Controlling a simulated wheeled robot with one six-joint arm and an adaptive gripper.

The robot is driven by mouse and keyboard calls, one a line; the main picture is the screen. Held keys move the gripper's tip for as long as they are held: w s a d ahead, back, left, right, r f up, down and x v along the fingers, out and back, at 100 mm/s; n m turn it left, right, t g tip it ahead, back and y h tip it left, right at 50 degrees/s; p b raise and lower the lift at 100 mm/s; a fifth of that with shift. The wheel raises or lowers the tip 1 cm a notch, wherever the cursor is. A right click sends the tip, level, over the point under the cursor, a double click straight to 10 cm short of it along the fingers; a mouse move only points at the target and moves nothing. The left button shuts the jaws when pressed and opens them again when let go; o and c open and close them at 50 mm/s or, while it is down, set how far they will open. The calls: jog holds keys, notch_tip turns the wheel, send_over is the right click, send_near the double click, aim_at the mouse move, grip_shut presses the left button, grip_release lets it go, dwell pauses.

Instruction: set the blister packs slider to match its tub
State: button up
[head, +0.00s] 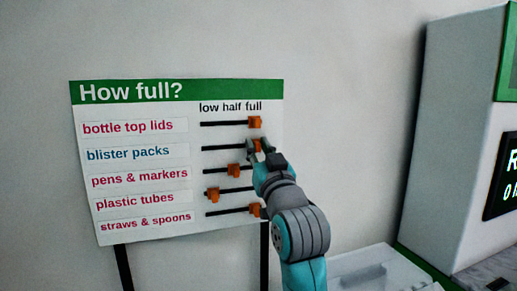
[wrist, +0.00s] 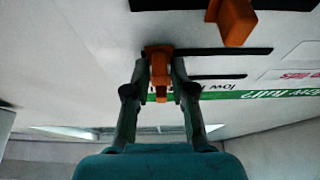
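The board (head: 90,225) headed "How full?" has a blister packs label (head: 128,154) in its second row. That row's orange slider (head: 257,146) is at the right end of its track, under "full". My gripper (head: 260,148) is at this slider. In the wrist view, which shows the board upside down, the fingers of my gripper (wrist: 160,72) stand on either side of the orange slider (wrist: 160,68). Narrow gaps seem to show between fingers and knob. The blister packs tub is not in view.
The bottle top lids slider (head: 255,122) is just above, also at the right. The pens & markers slider (head: 234,170) is mid-track, and the plastic tubes slider (head: 212,195) is at the left. A white cabinet (head: 460,130) stands at the right.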

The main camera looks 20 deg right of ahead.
aim_at(233, 140)
grip_shut()
jog(key=shift+a, duration=0.1)
jog(key=shift+a, duration=2.4)
jog(key=o, duration=0.5)
grip_release()
jog(key=shift+s, duration=0.1)
